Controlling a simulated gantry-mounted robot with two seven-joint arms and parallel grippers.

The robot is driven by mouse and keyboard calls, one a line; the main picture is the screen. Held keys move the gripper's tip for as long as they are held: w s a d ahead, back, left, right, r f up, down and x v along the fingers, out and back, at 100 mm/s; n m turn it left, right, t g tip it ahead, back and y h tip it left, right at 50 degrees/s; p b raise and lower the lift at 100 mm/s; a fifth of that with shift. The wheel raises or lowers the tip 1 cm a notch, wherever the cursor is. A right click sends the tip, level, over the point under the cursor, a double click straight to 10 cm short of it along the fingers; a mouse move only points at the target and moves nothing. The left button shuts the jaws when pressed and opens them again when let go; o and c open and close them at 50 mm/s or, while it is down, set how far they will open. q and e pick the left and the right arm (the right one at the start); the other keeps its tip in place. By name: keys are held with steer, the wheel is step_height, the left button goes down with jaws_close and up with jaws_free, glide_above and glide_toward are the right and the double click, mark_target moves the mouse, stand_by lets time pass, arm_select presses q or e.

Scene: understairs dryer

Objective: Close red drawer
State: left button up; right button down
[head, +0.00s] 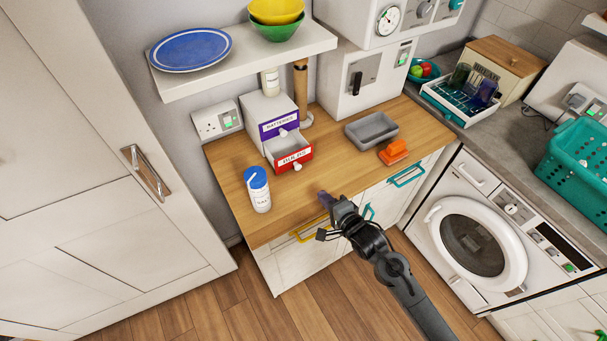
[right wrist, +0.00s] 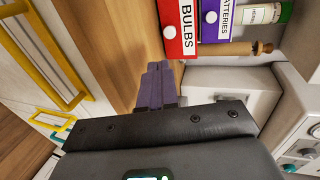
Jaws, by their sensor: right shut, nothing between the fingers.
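The red drawer (head: 294,160), with a white label and a white knob, is the lower drawer of a small white box (head: 264,109) on the wooden worktop. It stands pulled out, with its inside showing. Its front, labelled BULBS, also shows at the top of the right wrist view (right wrist: 180,22). The purple drawer (head: 279,125) above sits further back. My right gripper (head: 324,197) is shut and empty over the worktop's front part, in front of the red drawer and apart from it. Its purple fingers show in the right wrist view (right wrist: 156,86). My left gripper is not in view.
A white bottle with a blue cap (head: 258,190) stands left of the drawer. A grey tray (head: 372,129) and an orange object (head: 394,151) lie to the right. A wooden stand (head: 302,95) is beside the box, and a shelf (head: 300,55) hangs above. The worktop (head: 345,175) before the drawer is clear.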

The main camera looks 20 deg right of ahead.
glide_toward(299, 169)
steer(key=x, duration=0.4)
steer(key=shift+w+a+f+p, duration=0.1)
steer(key=shift+w+f+p, duration=0.2)
steer(key=shift+w+p, duration=0.1)
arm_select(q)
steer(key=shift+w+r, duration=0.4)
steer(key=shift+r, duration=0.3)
arm_select(e)
steer(key=shift+x, duration=0.8)
steer(key=shift+r, duration=0.1)
